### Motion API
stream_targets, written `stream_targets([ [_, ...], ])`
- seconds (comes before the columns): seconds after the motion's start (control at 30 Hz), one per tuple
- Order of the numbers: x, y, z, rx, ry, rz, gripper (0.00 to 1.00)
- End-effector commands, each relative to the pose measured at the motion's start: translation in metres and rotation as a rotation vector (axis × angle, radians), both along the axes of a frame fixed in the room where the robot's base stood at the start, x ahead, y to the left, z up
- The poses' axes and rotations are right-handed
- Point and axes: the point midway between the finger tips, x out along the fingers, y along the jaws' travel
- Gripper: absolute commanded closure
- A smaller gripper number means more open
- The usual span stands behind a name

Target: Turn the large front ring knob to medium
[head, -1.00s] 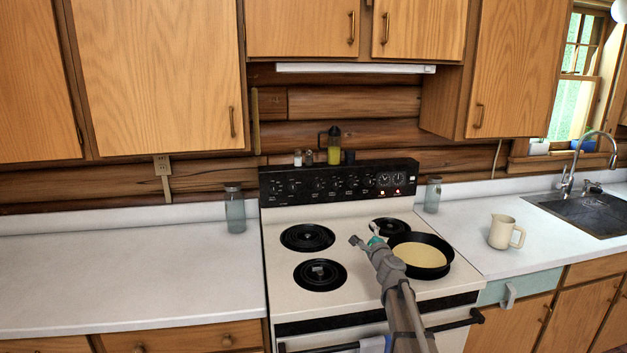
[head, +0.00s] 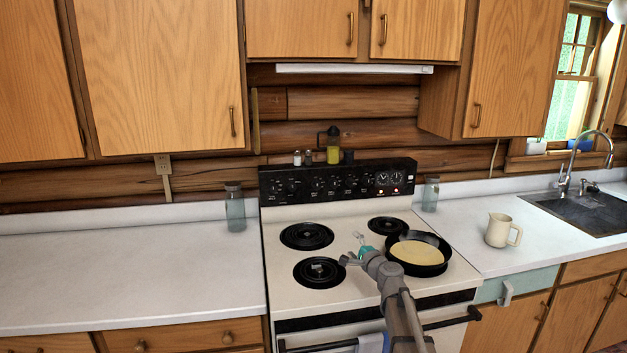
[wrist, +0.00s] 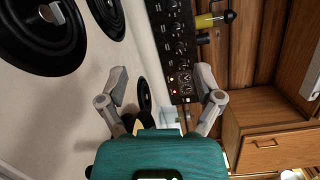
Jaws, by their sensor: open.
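The stove's black control panel (head: 305,184) runs along the back of the white stove (head: 340,218), with several round knobs, two dials and small lit lamps. Which knob is the large front ring knob is too small to tell. In the wrist view the panel (wrist: 168,30) stands sideways, ahead of my gripper. My gripper (head: 351,247) is open and empty above the middle of the cooktop, apart from the panel. Its two fingers are spread wide in the wrist view (wrist: 166,87).
A black pan (head: 447,262) with pale contents sits on the front right burner, close beside my gripper. A front left burner (head: 306,278) holds a small grey object. Glass jars (head: 235,212) stand on both sides. A cream jug (head: 497,231) stands on the right counter.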

Motion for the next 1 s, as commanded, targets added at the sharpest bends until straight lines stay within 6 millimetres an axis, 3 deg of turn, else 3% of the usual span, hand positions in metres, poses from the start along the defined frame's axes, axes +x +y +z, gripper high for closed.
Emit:
stream_targets([
  [0.3, -0.068, 0.041, -0.041, -0.394, 0.043, 0.270, 0.16],
  [0.5, -0.121, 0.052, -0.081, -0.667, 0.122, 0.464, 0.16],
  [0.77, -0.195, 0.038, -0.130, -0.995, 0.285, 0.704, 0.16],
  [1.0, -0.267, 0.001, -0.162, -1.259, 0.500, 0.903, 0.16],
])
